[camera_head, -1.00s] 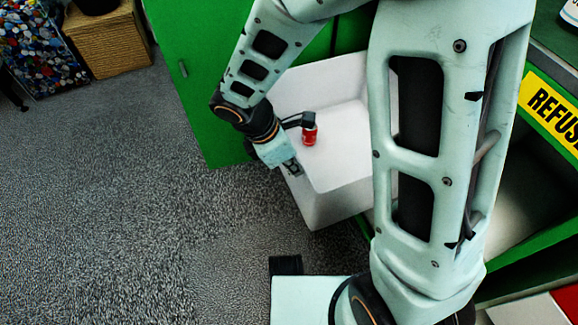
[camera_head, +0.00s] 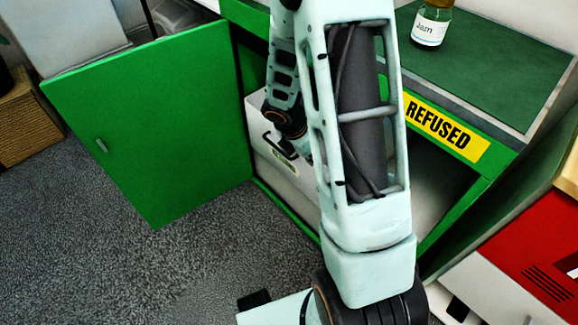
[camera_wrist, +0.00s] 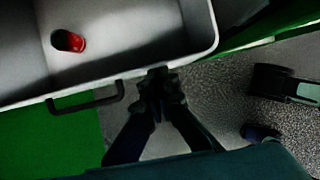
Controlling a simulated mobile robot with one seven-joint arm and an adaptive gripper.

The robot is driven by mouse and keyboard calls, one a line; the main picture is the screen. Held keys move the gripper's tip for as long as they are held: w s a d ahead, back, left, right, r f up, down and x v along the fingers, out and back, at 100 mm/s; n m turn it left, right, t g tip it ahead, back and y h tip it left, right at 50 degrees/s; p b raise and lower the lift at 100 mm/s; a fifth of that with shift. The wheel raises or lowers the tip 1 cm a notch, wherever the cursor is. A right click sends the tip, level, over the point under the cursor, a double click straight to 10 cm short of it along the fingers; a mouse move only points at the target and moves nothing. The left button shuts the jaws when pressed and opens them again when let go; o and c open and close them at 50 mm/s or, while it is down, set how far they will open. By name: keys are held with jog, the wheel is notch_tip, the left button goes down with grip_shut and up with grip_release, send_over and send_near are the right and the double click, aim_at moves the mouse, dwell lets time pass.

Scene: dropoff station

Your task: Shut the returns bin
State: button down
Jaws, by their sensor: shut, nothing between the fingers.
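The white returns bin (camera_head: 264,137) sits mostly inside the green cabinet, with its labelled front and black handle (camera_head: 280,146) facing out of the opening. My arm covers its right part. In the wrist view the bin (camera_wrist: 110,70) shows from above, its handle (camera_wrist: 85,104) on the front wall and a red can (camera_wrist: 68,41) lying inside. My gripper (camera_wrist: 160,84) is shut and empty at the bin's front rim, right of the handle; whether it touches is unclear. In the head view its fingers are hidden behind my arm.
The green cabinet door (camera_head: 160,110) stands wide open on the left. A yellow REFUSED sign (camera_head: 446,128) marks the compartment to the right. A red and white object (camera_head: 530,255) is at right. Grey carpet (camera_head: 190,260) is free in front.

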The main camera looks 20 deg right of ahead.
jog(key=w+d+p, duration=0.2)
jog(key=w+d, duration=0.1)
jog(key=d, duration=0.4)
jog(key=shift+d+r, duration=0.1)
jog(key=shift+r, duration=0.1)
jog(key=s+a+r, duration=0.2)
jog(key=a, duration=0.4)
jog(key=s+a+r, duration=0.2)
jog(key=s+a, duration=0.1)
jog(key=a, duration=0.4)
jog(key=shift+s+a+r, duration=0.15)
jog(key=shift+s+a, duration=0.15)
